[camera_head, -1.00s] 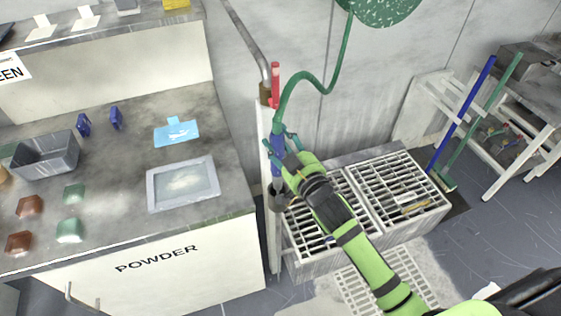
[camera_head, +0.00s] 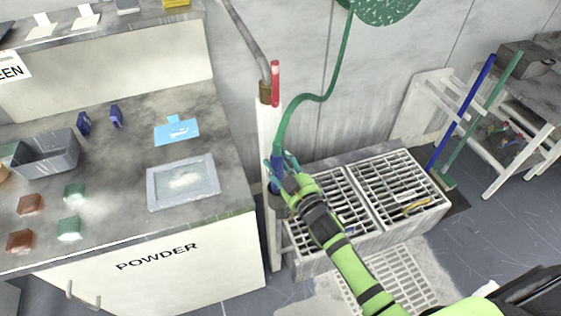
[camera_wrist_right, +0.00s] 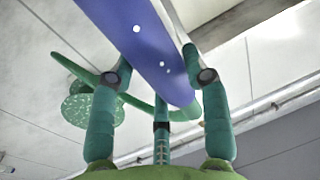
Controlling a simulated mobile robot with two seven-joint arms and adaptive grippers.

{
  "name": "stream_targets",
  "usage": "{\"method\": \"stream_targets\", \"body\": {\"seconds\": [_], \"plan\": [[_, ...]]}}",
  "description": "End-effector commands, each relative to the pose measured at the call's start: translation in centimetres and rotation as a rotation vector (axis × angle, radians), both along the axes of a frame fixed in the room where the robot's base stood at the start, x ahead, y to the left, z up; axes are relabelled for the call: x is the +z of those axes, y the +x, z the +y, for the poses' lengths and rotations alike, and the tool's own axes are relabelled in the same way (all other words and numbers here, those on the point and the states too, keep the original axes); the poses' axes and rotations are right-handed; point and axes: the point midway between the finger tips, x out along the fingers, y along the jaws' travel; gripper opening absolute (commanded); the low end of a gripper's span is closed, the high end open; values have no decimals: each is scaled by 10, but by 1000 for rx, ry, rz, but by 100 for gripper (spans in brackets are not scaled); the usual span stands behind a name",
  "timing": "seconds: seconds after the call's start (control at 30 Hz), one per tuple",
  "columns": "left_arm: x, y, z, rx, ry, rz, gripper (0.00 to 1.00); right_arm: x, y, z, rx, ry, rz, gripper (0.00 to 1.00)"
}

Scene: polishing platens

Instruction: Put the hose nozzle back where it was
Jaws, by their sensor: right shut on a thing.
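My right gripper (camera_head: 282,164) is shut on the nozzle. In the right wrist view the blue nozzle (camera_wrist_right: 140,40) runs between the two green fingers. A dark ring-shaped holder (camera_head: 276,203) on the post is just below the gripper. The nozzle's lower end is at or inside this holder; the gripper partly hides it, so I cannot tell how deep it sits. My left gripper is not in view.
A grated sink (camera_head: 345,160) stands right of the post. The counter marked POWDER (camera_head: 190,265) is at the left with a grey tray (camera_head: 183,182). A red-handled valve (camera_head: 275,85) and pipe are above. A blue pole (camera_head: 462,112) and green broom lean at the right.

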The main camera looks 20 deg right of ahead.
Motion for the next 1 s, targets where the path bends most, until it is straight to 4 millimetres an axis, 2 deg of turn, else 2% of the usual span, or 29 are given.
{"method": "stream_targets", "body": {"seconds": [0.07, 0.1, 0.13, 0.57, 0.67, 1.0], "plan": [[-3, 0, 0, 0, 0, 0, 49, -3, 0, 0, 0, 0, -2, 0], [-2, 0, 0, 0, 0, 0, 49, -3, 0, 0, 0, 0, 1, 63], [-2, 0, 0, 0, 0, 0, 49, -3, 0, 0, 0, 0, 1, 71], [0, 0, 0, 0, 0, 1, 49, 0, -3, -1, 0, 0, 2, 71], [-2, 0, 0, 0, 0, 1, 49, -2, -17, -3, 0, -1, 3, 71], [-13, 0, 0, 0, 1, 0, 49, -4, -87, -16, 0, -1, 4, 71]]}}
